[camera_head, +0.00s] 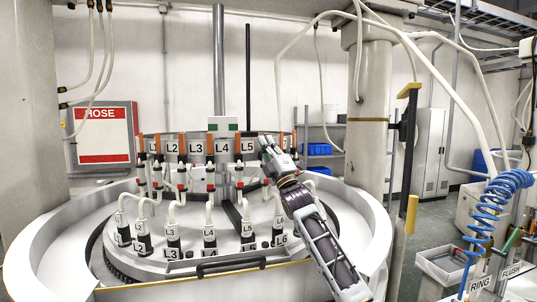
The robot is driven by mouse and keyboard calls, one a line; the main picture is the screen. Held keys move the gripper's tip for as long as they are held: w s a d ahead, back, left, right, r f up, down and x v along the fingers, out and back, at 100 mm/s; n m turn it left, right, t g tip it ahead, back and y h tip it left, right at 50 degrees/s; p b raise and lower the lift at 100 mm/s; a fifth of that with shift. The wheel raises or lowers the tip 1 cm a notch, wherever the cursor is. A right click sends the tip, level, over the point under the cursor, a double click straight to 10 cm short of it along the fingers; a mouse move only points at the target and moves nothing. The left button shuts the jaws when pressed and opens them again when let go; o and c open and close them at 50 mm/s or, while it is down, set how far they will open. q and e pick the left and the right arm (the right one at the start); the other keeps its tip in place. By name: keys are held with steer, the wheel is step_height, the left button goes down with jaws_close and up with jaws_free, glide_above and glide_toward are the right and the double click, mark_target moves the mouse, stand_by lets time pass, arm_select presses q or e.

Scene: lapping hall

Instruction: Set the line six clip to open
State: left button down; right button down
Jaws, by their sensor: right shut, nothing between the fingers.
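A round lapping machine (352,205) fills the middle, with a rack of labelled upper line plates, L2 to L5 readable, behind its lower fittings. The lower line six fitting (280,241), labelled L6, stands at the right end of the lower row with a white hose rising from it. My right gripper (266,143) is shut and empty, in front of the rack just right of the upper L5 plate (248,147). The gripper and its wrist cover the place right of L5, so the upper line six plate and clip are hidden or too small to tell. My left gripper is out of view.
Small red-topped parts hang below the upper plates. A grey pillar (369,120) and a black post with yellow ends (408,130) stand right of the machine. A blue coiled hose (490,215) and a grey tray (440,264) are at the far right.

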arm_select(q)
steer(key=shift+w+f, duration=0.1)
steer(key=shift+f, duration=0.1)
arm_select(e)
steer(key=shift+w+a+r, duration=0.3)
steer(key=shift+w+r, duration=0.1)
steer(key=shift+r, duration=0.15)
steer(key=shift+w, duration=0.15)
steer(key=shift+d, duration=0.1)
